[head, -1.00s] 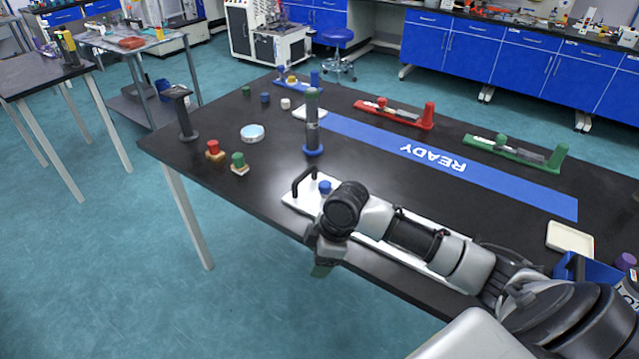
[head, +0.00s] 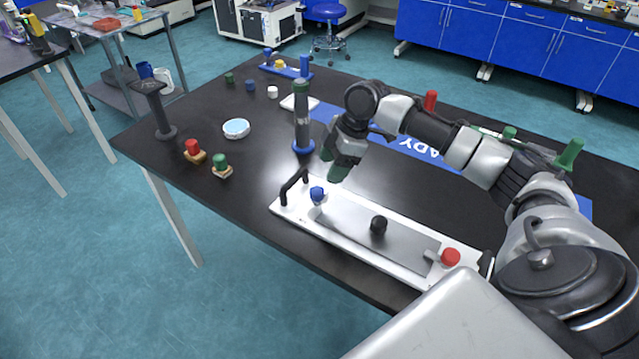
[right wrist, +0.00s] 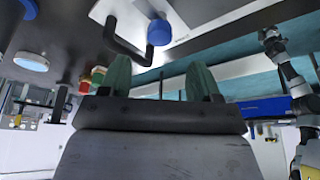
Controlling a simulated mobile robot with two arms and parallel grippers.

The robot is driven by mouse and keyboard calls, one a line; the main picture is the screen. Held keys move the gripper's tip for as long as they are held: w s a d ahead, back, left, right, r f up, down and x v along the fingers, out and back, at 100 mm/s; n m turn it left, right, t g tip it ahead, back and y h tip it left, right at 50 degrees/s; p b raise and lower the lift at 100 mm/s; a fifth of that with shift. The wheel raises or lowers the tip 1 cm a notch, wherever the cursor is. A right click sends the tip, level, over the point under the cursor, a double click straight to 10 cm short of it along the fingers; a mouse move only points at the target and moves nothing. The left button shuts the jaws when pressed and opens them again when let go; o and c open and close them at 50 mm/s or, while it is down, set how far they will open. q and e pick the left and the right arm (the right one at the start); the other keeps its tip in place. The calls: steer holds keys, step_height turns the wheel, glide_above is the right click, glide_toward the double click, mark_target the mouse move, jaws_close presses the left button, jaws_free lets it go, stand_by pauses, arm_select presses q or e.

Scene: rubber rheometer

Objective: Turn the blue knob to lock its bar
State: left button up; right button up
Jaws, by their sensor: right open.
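The blue knob (head: 318,195) stands near the far-left end of a white plate (head: 290,211) at the table's front edge. A flat grey bar (head: 345,228) runs along the plate from near this knob. My right gripper (head: 336,170) is open and empty, with green fingertips pointing down, above and just beyond the knob, apart from it. In the right wrist view the blue knob (right wrist: 159,32) shows beyond the gap between the fingertips (right wrist: 160,78). An arm at the right of that view ends in a dark gripper (right wrist: 272,42), probably my left; its jaws are too small to read.
A black handle (head: 293,184) rises at the plate's left end, close to the blue knob. A black knob (head: 378,225) and a red knob (head: 450,257) stand farther along the plate. A post with a blue base (head: 303,146) stands near my right gripper.

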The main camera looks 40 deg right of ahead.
mark_target(318, 190)
steer(key=x, duration=0.6)
steer(key=shift+w+a+f, duration=0.1)
steer(key=shift+w+f, duration=0.05)
steer(key=shift+a+f, duration=0.25)
steer(key=shift+f, duration=0.4)
arm_select(q)
steer(key=shift+w+r, duration=0.2)
arm_select(e)
steer(key=shift+c, duration=0.4)
